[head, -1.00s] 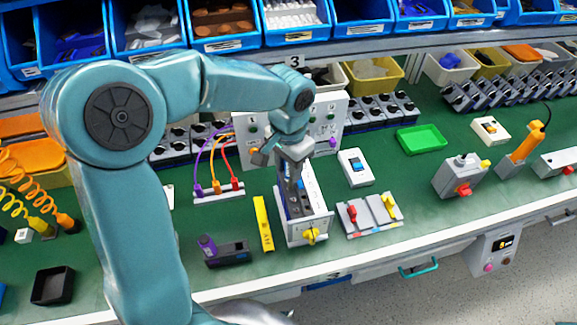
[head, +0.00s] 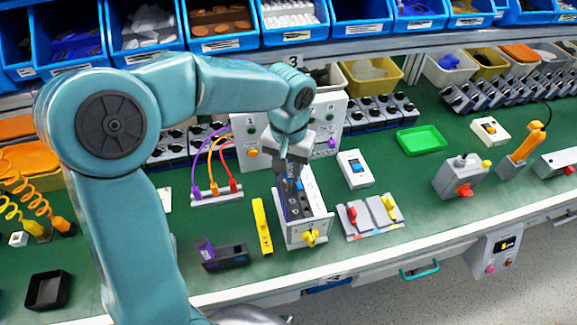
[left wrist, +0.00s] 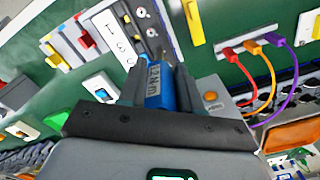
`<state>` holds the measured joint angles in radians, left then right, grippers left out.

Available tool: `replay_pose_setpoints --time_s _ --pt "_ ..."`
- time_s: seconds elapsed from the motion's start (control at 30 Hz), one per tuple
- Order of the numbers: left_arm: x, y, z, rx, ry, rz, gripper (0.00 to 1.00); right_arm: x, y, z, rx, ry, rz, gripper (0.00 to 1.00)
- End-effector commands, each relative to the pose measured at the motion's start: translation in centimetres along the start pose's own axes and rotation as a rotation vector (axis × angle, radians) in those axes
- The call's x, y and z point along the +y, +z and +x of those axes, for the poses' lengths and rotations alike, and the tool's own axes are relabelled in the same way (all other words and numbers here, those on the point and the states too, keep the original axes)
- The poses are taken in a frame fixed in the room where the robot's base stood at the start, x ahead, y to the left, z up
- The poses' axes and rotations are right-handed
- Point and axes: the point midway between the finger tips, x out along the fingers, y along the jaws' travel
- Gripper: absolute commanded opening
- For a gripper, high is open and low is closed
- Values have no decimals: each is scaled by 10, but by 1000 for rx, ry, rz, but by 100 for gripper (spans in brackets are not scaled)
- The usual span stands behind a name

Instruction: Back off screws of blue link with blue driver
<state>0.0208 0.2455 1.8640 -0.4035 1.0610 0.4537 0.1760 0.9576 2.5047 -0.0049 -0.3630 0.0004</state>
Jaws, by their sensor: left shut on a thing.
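My left gripper (head: 291,160) is shut on the blue driver (left wrist: 154,87), which carries a white label with dark print. The driver points down over the open grey-white switch box (head: 318,226), which has a yellow rotary knob (head: 310,237) on its front. Dark blocks with round screw spots (head: 296,208) sit inside the box. In the left wrist view the driver's thin tip (left wrist: 161,54) is close to the box's screw row (left wrist: 148,30); I cannot tell whether it touches a screw. The blue link is not clearly made out. My right gripper is not in view.
A yellow bar (head: 262,226) lies left of the box, and a dark block with a purple knob (head: 222,253) is farther left. A plate with red and yellow levers (head: 371,217) is to the right. A panel with buttons (head: 333,120) stands behind.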

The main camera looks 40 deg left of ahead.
Motion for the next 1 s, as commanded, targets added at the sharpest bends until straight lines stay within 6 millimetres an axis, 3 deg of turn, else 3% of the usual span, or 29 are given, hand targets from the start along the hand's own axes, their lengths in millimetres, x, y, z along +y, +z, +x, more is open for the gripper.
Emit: replay_pose_setpoints --time_s 0.57,1.0 --pt "0 0 -1 -1 0 -28 0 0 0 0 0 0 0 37" --pt "0 0 -25 0 0 -28 0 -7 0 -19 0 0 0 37"
